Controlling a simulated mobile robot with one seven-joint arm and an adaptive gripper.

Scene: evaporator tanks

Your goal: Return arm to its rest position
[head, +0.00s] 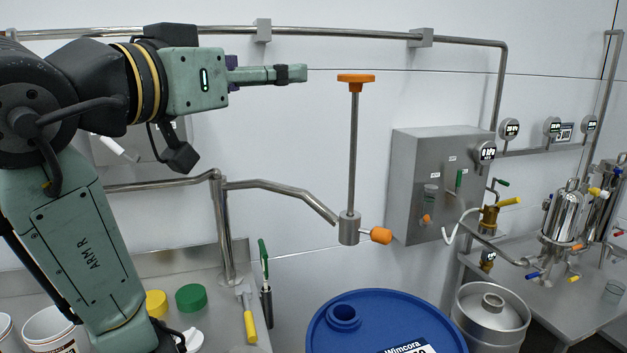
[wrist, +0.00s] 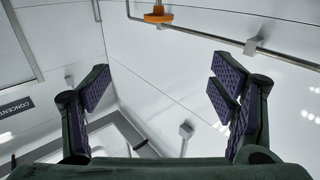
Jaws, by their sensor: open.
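My arm (head: 80,235) rises at the left of the head view and bends over to the right at the top. My gripper (head: 295,74) points right, level with an orange-topped vertical rod (head: 353,150) and a short gap to its left. In the wrist view my gripper (wrist: 165,95) is open, its purple-padded fingers wide apart with nothing between them. The rod's orange cap (wrist: 158,15) shows at the top of the wrist view, beyond the fingers.
A blue drum (head: 385,310) stands below the rod. A grey control box (head: 430,180) is on the wall at right. A steel pipe (head: 340,34) runs along the wall above. A bench holds a green lid (head: 191,298) and a yellow-handled tool (head: 249,322). Steel vessels (head: 567,212) stand far right.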

